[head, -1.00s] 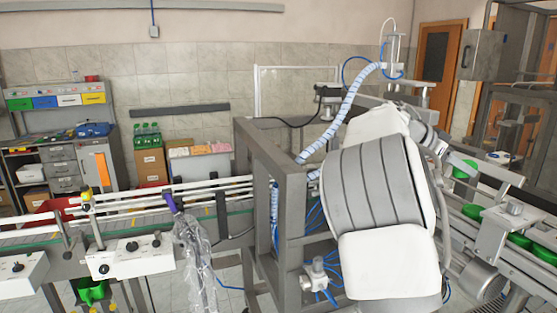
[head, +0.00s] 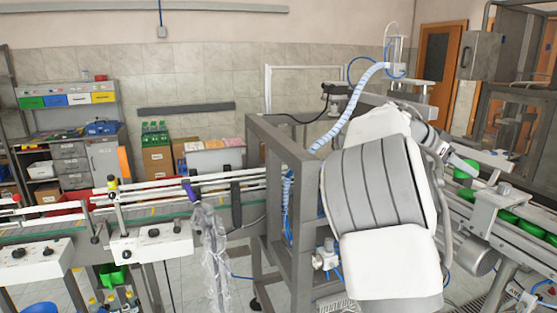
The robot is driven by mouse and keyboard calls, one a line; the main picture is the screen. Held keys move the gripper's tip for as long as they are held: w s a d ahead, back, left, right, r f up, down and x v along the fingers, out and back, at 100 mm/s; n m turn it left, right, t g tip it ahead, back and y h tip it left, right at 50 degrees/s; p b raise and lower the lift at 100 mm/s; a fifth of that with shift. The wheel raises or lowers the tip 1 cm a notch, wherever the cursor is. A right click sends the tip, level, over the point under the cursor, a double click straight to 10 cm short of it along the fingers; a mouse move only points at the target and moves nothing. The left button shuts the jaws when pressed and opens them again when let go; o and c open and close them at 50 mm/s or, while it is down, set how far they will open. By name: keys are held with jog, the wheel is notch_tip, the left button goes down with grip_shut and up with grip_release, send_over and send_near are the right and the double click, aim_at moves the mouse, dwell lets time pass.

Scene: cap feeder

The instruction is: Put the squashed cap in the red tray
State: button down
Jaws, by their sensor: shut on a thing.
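My arm fills the right centre of the head view. My gripper (head: 461,161) is at its far end, partly hidden by the arm, and is shut on a green cap (head: 466,171). The cap is small in view, and I cannot tell whether it is squashed. More green caps (head: 509,216) lie along the conveyor at the right. A red container (head: 62,207) shows at the left behind the near conveyor, partly hidden. I cannot tell whether it is the red tray.
A grey machine frame (head: 285,160) stands just left of my arm. A conveyor with white rails and control boxes (head: 150,245) runs along the left. A plastic-wrapped post (head: 212,250) stands in front of it. A shelf unit (head: 70,95) and cartons stand at the back left.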

jog(key=shift+s+a, duration=0.15)
jog(key=shift+s, duration=0.1)
jog(key=w+a+f+n+t+y, duration=0.2)
jog(key=w+a+f+n+t, duration=0.15)
jog(key=a+f, duration=0.2)
jog(key=w+a+f+n+t+y, duration=0.2)
jog(key=a+f+n+t, duration=0.25)
jog(key=f, duration=0.25)
jog(key=s+a+f+n+t+y, duration=0.15)
jog(key=a+f+n+y, duration=0.25)
jog(key=a, duration=0.5)
jog(key=s+a+f+n+t+y, duration=0.1)
jog(key=s+a+f+n+y, duration=0.2)
jog(key=a, duration=0.5)
jog(key=s+f, duration=0.2)
jog(key=f, duration=0.4)
jog(key=s+a+f+n+y, duration=0.1)
jog(key=s+f, duration=0.2)
jog(key=f, duration=0.4)
jog(key=shift+s+f, duration=0.3)
jog(key=shift+s, duration=0.05)
jog(key=shift+s, duration=0.1)
